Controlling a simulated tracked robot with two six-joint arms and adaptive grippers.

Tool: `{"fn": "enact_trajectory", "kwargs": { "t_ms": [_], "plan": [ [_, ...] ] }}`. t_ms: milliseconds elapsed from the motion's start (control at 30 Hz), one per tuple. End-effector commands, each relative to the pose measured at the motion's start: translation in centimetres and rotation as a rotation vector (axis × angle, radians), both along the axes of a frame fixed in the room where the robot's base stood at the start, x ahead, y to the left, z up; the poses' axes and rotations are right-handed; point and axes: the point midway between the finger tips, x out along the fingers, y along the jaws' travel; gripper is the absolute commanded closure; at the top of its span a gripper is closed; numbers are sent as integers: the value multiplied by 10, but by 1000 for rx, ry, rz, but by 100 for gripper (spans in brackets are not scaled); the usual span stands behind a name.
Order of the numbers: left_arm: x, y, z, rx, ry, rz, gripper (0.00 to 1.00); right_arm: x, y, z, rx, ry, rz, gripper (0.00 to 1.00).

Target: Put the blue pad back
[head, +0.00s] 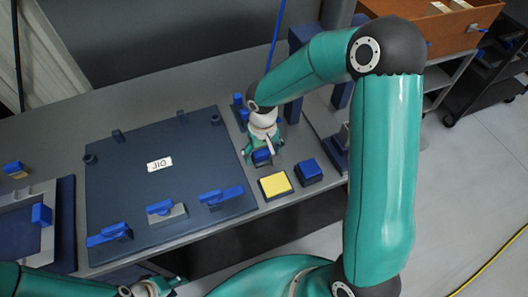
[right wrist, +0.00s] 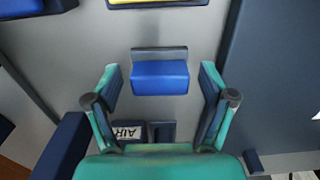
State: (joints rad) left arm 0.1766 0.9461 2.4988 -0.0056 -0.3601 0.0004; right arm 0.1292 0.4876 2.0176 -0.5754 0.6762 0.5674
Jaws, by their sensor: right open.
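My right gripper (head: 262,152) is open above the grey bench, at the right edge of the big navy plate (head: 140,190). In the right wrist view, its fingers (right wrist: 160,95) stand on either side of a blue block (right wrist: 160,78) with a grey backing, with gaps on both sides. This block also shows under the gripper in the head view (head: 262,157), partly hidden. A square blue pad (head: 308,171) on a dark base sits beside a yellow pad (head: 275,184). I cannot tell which blue piece is the named pad. My left gripper (head: 150,289) is at the bottom edge, partly cut off; its jaws are unclear.
Several blue-handled clamps (head: 166,211) line the plate's front edge. Another framed panel (head: 30,235) lies at the left. A dark fixture with an AIR label (right wrist: 127,131) sits close to the right gripper. Dark upright blocks (head: 300,48) and a wooden drawer box (head: 455,25) stand behind.

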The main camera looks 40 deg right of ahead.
Motion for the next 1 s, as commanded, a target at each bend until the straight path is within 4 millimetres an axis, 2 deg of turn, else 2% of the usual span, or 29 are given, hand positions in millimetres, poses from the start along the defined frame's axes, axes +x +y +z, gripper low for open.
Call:
{"fn": "enact_trajectory", "kwargs": {
  "t_ms": [167, 500, 600, 800, 1000],
  "plan": [
    [0, 0, -1, 0, 0, 0, 60, 2, 0, 26, -2, -7, 0, 18],
    [0, 0, -2, 0, 1, 0, 60, 1, 0, 93, 0, -7, 2, 18],
    [0, 0, -2, 0, 1, 0, 60, 2, 0, 106, 0, -6, 0, 18],
    [0, 0, -2, 0, 1, 0, 60, 1, 0, 118, 1, -2, 1, 18],
    [0, 0, -2, 0, 1, 0, 60, 1, 0, 118, 1, -1, 1, 18]
  ]
}}
